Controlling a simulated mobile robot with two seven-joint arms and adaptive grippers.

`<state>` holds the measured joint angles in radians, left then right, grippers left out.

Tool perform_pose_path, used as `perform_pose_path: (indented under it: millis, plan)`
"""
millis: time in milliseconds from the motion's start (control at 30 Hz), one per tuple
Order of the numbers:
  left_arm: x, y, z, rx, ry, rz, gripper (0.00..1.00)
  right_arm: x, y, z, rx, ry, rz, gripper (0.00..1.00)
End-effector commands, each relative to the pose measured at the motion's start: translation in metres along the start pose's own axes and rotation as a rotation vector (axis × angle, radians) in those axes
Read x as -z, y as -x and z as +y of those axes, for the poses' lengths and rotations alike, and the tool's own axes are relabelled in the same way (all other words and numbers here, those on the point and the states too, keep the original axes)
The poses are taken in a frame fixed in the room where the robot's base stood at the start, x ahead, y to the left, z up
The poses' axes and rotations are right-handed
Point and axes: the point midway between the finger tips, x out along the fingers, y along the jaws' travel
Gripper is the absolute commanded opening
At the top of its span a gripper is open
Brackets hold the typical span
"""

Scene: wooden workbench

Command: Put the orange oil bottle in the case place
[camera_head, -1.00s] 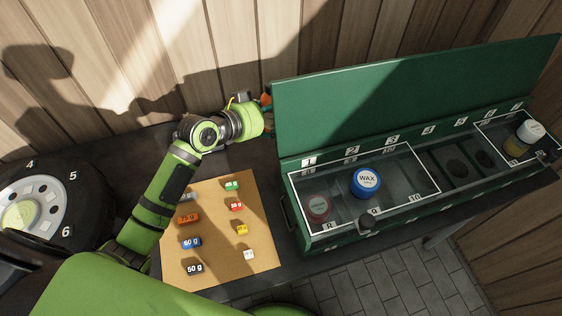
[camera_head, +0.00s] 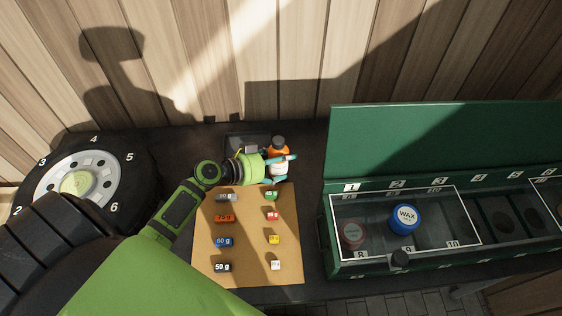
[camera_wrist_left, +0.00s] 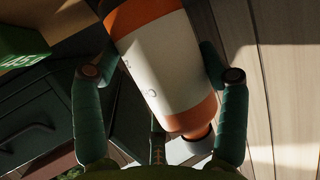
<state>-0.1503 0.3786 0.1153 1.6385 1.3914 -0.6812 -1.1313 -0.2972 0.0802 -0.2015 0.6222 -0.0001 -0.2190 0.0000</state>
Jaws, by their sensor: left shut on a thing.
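The orange oil bottle (camera_head: 279,152) has an orange and white body and a dark cap. My left gripper (camera_head: 281,164) is shut on it, behind the brown board and left of the case. In the left wrist view the bottle (camera_wrist_left: 160,65) lies between the two fingers (camera_wrist_left: 160,95), tilted in the picture. The green case (camera_head: 425,150) is at the right with its lid raised. Its places carry numbers, and dark empty recesses show around the middle right. Its right end is cut off. My right gripper is not in view.
In the case stand a blue wax tin (camera_head: 404,219) and a reddish jar (camera_head: 353,234). A brown board (camera_head: 248,245) holds several labelled small weights and coloured blocks. A wheel (camera_head: 82,180) lies at the left. A wooden wall (camera_head: 300,60) rises behind the bench.

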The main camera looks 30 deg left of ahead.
Motion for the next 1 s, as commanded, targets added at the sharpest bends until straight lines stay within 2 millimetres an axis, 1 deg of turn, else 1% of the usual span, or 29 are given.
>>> perform_pose_path:
  millis: [100,300,467,500,533,867,1000]
  plan:
    - [-0.0034,-0.0023,-0.0006,0.002,-0.001,0.004,0.31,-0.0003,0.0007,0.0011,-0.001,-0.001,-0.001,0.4]
    - [-0.0037,-0.0023,-0.0004,0.001,-0.002,0.004,0.31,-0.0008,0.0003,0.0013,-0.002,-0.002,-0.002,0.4]
    - [-0.0077,-0.0039,-0.0003,0.001,-0.002,0.003,0.3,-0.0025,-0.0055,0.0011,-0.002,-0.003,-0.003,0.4]
    - [-0.0073,-0.0034,0.0,0.0,-0.001,0.001,0.86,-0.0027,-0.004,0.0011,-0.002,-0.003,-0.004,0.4]
    - [-0.0071,-0.0033,0.0,0.0,-0.001,0.001,0.98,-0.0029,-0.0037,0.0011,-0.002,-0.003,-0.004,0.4]
    - [-0.0072,-0.0032,0.0001,0.0,-0.001,0.001,0.98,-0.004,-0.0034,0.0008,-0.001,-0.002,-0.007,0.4]
    - [-0.0025,-0.0014,0.0002,0.0,0.0,0.001,0.98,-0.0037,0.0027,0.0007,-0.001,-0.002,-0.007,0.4]
